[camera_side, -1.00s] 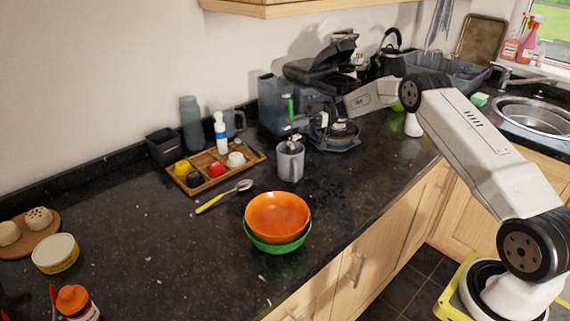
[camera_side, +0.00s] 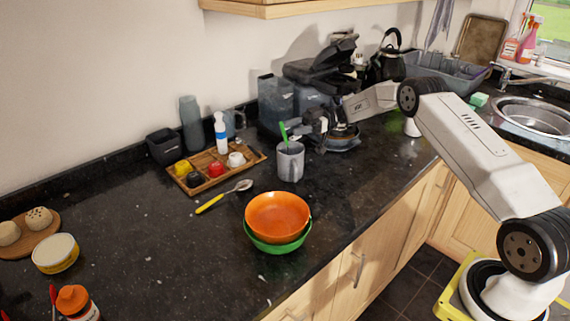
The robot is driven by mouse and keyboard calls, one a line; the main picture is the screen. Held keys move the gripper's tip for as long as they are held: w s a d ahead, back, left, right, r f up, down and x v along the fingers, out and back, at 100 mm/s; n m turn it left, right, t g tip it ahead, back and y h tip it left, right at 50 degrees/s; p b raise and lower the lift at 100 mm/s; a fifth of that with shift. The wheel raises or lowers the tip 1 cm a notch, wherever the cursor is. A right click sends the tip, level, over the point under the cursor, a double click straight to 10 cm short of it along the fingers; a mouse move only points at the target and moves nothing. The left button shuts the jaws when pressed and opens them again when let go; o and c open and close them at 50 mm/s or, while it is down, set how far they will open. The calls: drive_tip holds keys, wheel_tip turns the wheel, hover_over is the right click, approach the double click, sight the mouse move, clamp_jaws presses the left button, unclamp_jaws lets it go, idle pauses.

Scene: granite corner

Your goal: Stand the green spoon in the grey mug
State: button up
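The grey mug (camera_side: 291,163) stands upright on the dark counter, behind the orange bowl. The green spoon (camera_side: 284,134) is in the mug, its green handle sticking up over the rim and leaning left. Its lower end is hidden inside the mug. My gripper (camera_side: 302,130) is just above and behind the mug, close to the spoon handle but seemingly apart from it. The spoon leans free, so the gripper appears open, though its fingers are small and dark against the coffee machine.
An orange bowl (camera_side: 277,215) sits in a green bowl (camera_side: 276,246) in front of the mug. A yellow-handled spoon (camera_side: 211,202) lies to the left. A wooden tray (camera_side: 194,190) holds small items. A coffee machine (camera_side: 322,75) stands behind. The counter's left middle is clear.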

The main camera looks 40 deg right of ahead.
drive_tip(key=v, duration=0.8)
idle(0.4)
drive_tip(key=shift+a, duration=0.1)
idle(0.9)
drive_tip(key=s+a+f+m+g+h, duration=0.2)
drive_tip(key=s+a+m+g+h, duration=0.1)
drive_tip(key=s+a+m+h, duration=0.25)
drive_tip(key=s+a+f+m+g+h, duration=0.2)
drive_tip(key=s+a+m+h, duration=0.2)
drive_tip(key=s+a, duration=0.15)
drive_tip(key=s+a+m+t+h, duration=0.2)
drive_tip(key=s+a+m+h, duration=0.1)
drive_tip(key=s, duration=0.5)
drive_tip(key=s+a+m+t+h, duration=0.1)
drive_tip(key=s+a+m+h, duration=0.2)
drive_tip(key=s, duration=0.6)
drive_tip(key=shift+r+t+h, duration=0.4)
drive_tip(key=shift+h, duration=0.75)
